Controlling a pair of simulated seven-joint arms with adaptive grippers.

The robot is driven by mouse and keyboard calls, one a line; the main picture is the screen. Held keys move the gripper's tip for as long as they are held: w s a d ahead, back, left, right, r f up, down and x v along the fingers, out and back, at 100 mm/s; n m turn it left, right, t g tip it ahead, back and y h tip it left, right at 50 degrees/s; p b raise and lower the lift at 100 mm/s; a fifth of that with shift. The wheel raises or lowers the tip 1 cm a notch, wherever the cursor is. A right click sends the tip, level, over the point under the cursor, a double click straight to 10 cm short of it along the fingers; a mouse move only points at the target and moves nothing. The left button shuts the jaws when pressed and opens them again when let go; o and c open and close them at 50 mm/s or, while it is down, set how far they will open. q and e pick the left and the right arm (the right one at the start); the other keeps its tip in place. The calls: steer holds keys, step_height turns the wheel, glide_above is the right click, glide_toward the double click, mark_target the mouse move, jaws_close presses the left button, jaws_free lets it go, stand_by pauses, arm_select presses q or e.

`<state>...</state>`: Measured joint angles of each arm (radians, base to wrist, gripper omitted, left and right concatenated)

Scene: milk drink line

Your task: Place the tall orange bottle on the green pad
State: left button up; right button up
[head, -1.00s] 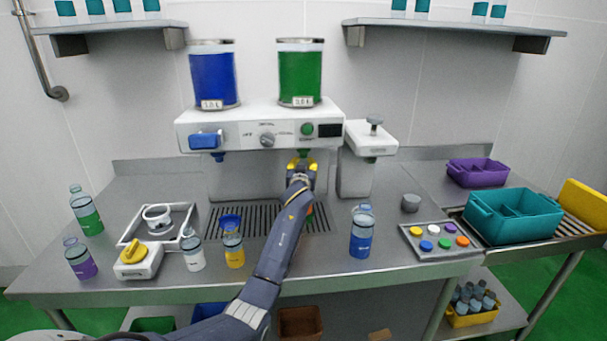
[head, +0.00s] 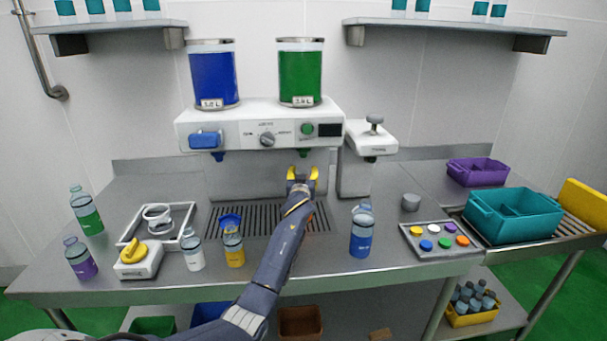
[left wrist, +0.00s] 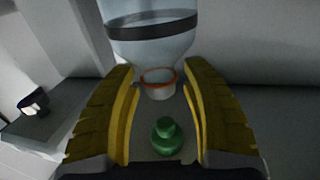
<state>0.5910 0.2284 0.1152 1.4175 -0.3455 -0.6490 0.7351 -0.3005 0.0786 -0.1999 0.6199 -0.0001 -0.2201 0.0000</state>
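My left gripper (head: 302,178) is in front of the machine, just below its green nozzle (head: 303,154). Its yellow fingers are spread, with a clear gap between them. In the left wrist view a clear bottle (left wrist: 150,45) with a dark band and an orange ring at its neck (left wrist: 158,80) is just beyond the open fingertips. The neck points toward the green nozzle (left wrist: 167,138), so the bottle seems upright below it. My left arm hides most of the bottle in the head view. The green pad cannot be made out; the arm covers the grate there. My right gripper is out of view.
A blue pad (head: 230,221) lies on the drip grate (head: 257,220). A yellow-label bottle (head: 233,248) and a white-label bottle (head: 192,250) stand left of my arm. A blue-label bottle (head: 361,233) stands right of it. Counter between that bottle and the button tray (head: 412,250) is free.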

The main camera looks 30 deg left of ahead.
arm_select(q)
steer(key=shift+r, duration=0.1)
steer(key=shift+d, duration=0.1)
steer(key=v, duration=1.2)
